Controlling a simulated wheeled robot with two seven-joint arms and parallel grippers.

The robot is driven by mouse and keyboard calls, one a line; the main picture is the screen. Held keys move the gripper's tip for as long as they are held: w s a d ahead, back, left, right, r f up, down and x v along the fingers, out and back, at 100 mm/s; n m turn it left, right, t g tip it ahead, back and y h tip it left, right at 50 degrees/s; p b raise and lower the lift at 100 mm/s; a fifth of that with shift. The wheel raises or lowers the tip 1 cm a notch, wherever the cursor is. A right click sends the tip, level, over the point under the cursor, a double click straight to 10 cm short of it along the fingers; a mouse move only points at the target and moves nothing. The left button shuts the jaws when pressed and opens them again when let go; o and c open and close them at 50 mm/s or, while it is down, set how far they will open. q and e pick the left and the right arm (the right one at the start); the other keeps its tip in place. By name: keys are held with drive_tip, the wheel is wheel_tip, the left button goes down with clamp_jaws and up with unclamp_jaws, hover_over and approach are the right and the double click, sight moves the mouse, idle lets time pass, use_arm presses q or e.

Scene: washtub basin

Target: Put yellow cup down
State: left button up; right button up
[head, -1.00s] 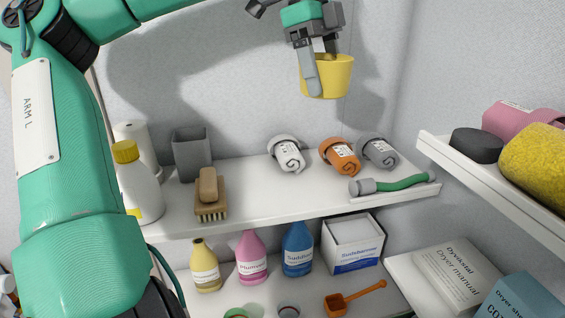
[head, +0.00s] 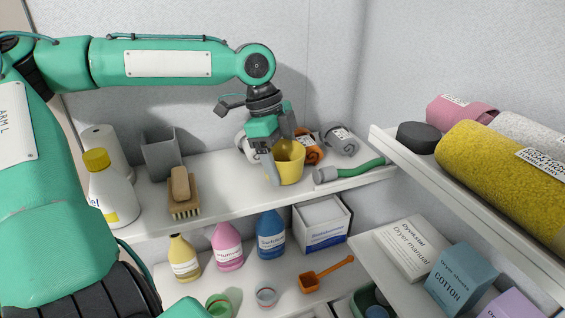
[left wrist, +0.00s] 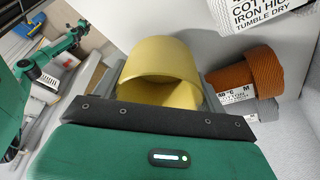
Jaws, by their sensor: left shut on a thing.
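The upper shelf (head: 230,200) is white.
Behind the cup lie rolled cloths: a white one, an orange one (head: 312,152) and a grey one (head: 340,141). A brush (head: 183,193) and a grey bin (head: 160,155) stand left. The shelf between brush and cup is clear.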

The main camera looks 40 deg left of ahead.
use_arm(q)
wheel_tip(320, 180, down, 2)
drive_tip(key=shift+a+f, duration=0.1)
use_arm(e)
drive_tip(key=shift+s+d+r, duration=0.35)
drive_tip(key=shift+s+d, duration=0.05)
drive_tip(key=shift+s, duration=0.15)
drive_tip(key=shift+w+d, duration=0.1)
use_arm(q)
drive_tip(key=o, duration=0.7)
drive_tip(key=shift+f, duration=0.1)
use_arm(e)
drive_tip(key=shift+w, duration=0.1)
use_arm(q)
drive_tip(key=b+v, duration=0.2)
drive_tip(key=v, duration=0.9)
drive_tip(key=shift+b, duration=0.4)
drive_tip(key=shift+a+r, duration=0.1)
drive_tip(key=shift+r, duration=0.55)
use_arm(e)
drive_tip(key=f, duration=0.3)
drive_tip(key=shift+a+f, duration=0.1)
drive_tip(key=shift+a, duration=0.1)
drive_tip(key=shift+d, duration=0.15)
